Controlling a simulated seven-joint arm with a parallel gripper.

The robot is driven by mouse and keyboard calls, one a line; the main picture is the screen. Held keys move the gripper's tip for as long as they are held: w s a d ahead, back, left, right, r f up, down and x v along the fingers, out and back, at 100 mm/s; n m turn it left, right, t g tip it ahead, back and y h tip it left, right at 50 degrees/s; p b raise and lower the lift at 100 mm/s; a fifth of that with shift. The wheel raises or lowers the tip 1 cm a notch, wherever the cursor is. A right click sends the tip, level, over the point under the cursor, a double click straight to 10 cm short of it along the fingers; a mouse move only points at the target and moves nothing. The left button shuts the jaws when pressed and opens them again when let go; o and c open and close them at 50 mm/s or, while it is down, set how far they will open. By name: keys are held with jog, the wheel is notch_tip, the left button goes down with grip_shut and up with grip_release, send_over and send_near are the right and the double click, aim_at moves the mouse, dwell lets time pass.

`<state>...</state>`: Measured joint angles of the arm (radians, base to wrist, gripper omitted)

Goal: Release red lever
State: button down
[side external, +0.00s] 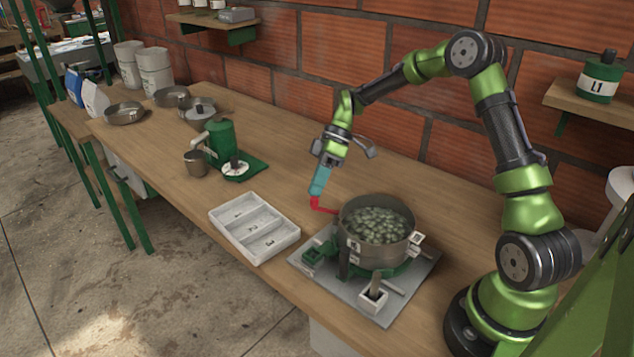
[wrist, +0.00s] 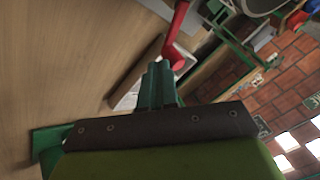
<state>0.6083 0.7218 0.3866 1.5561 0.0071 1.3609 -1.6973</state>
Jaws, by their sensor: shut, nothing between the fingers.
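The red lever (side external: 322,207) sticks out to the left from the side of the metal pot (side external: 376,250) and has an upturned end. The pot holds a heap of green beans or fruit. My gripper (side external: 315,193) points down with its teal fingers right above the upturned end of the lever. The fingers are shut, with nothing seen between them. In the wrist view the red lever (wrist: 174,38) lies just beyond the fingertips (wrist: 158,68). I cannot tell whether they touch it.
The pot stands on a grey base plate (side external: 408,300) with small blocks around it. A white tray (side external: 233,240) with numbered compartments lies to its left. A green grinder-like device (side external: 222,140) and a metal cup (side external: 196,163) stand farther left. The table behind the gripper is clear.

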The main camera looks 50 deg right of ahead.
jog(key=s+a+n+g+h, duration=0.2)
jog(key=a+n+g, duration=0.4)
jog(key=n, duration=0.5)
jog(key=shift+s+n+h, duration=0.25)
jog(key=shift+n+h, duration=0.05)
jog(key=shift+h, duration=0.6)
jog(key=shift+s+a, duration=0.1)
jog(key=shift+s, duration=0.05)
jog(key=v, duration=1.1)
jog(key=shift+w+d+r, duration=0.25)
